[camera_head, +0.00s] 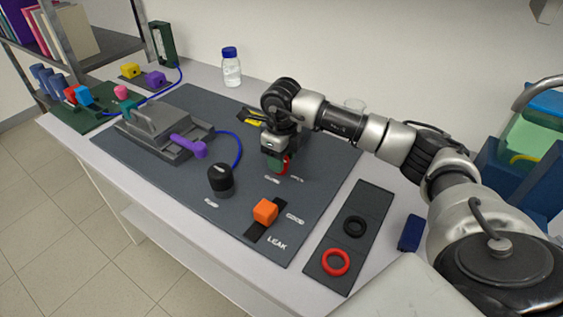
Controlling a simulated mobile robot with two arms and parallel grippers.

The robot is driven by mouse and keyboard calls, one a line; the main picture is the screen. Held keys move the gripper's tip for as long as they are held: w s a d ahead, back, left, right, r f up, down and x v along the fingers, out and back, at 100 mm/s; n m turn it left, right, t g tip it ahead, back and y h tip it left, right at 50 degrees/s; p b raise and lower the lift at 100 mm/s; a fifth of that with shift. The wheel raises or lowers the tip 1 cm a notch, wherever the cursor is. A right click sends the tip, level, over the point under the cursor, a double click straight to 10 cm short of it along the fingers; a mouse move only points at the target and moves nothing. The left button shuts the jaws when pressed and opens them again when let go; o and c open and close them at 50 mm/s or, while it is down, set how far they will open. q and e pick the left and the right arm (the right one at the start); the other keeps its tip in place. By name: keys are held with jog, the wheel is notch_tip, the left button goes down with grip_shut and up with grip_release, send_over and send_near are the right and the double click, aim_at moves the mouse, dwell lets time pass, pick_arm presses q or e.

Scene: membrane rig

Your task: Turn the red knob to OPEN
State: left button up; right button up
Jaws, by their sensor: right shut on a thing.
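The red knob (287,160) shows only as a thin red sliver beneath my right gripper (278,160). The rest of it is hidden by the gripper. My right arm comes in from the right and the gripper points down at the knob, shut on it. Small white labels lie on the dark mat beside the knob, one in front of it and one to its right. They are too small to read surely, and the way the knob points cannot be told. My left gripper is not in view.
A black knob (221,180) and an orange block (265,211) stand on the dark mat (310,190), near the word LEAK. A grey rig with a purple handle (188,145) stands to the left. A strip holds a black ring (354,226) and a red ring (336,262).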

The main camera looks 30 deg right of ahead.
jog(key=shift+n+b, duration=0.45)
jog(key=shift+n, duration=0.65)
jog(key=shift+r, duration=0.1)
jog(key=o, duration=0.9)
notch_tip(320, 180, up, 11)
jog(key=shift+f+b, duration=0.1)
jog(key=shift+b, duration=0.45)
